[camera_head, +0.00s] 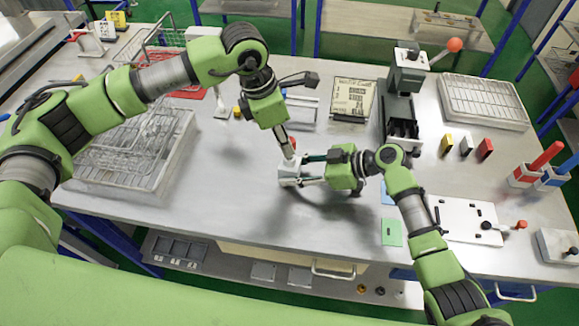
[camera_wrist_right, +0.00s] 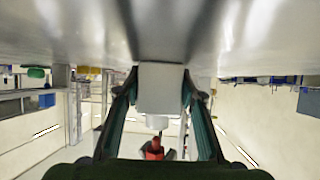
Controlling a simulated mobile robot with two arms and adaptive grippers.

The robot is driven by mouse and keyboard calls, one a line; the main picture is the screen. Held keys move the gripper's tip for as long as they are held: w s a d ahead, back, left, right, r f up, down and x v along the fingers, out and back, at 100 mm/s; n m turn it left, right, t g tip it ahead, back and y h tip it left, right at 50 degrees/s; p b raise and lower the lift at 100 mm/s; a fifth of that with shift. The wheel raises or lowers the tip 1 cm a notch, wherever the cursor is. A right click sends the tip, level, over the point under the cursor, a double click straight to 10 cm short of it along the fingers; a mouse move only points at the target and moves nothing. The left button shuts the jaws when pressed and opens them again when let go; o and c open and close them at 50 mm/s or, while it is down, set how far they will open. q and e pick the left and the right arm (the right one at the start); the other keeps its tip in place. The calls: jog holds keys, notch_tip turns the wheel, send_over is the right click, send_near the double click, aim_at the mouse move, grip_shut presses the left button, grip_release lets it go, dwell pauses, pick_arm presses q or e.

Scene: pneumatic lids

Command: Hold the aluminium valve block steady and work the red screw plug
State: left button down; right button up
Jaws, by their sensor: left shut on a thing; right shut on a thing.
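The aluminium valve block (camera_head: 288,174) is a small pale block standing near the middle of the bench. My right gripper (camera_head: 303,170) reaches in from the right and is shut on it, one finger on each side; the block (camera_wrist_right: 160,88) also shows between the fingers in the right wrist view, which is upside down. My left gripper (camera_head: 289,153) points down above the block, shut. A bit of the red screw plug (camera_head: 293,142) shows beside its fingers. The plug (camera_wrist_right: 153,148) appears red in the right wrist view, beyond a pale round neck on the block. The left fingertips largely hide the plug.
A wire basket in a tray (camera_head: 180,150) stands left. A dark press (camera_head: 402,100) with an orange-knobbed lever stands behind right. A white plate (camera_head: 460,222) and a green card (camera_head: 391,233) lie to the right. Bare bench lies in front of the block.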

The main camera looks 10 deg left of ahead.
jog(key=shift+f, duration=0.1)
pick_arm(q)
jog(key=shift+r, duration=2.5)
pick_arm(e)
jog(key=o, duration=1.1)
pick_arm(q)
jog(key=shift+w, duration=0.1)
pick_arm(e)
jog(key=v, duration=1.2)
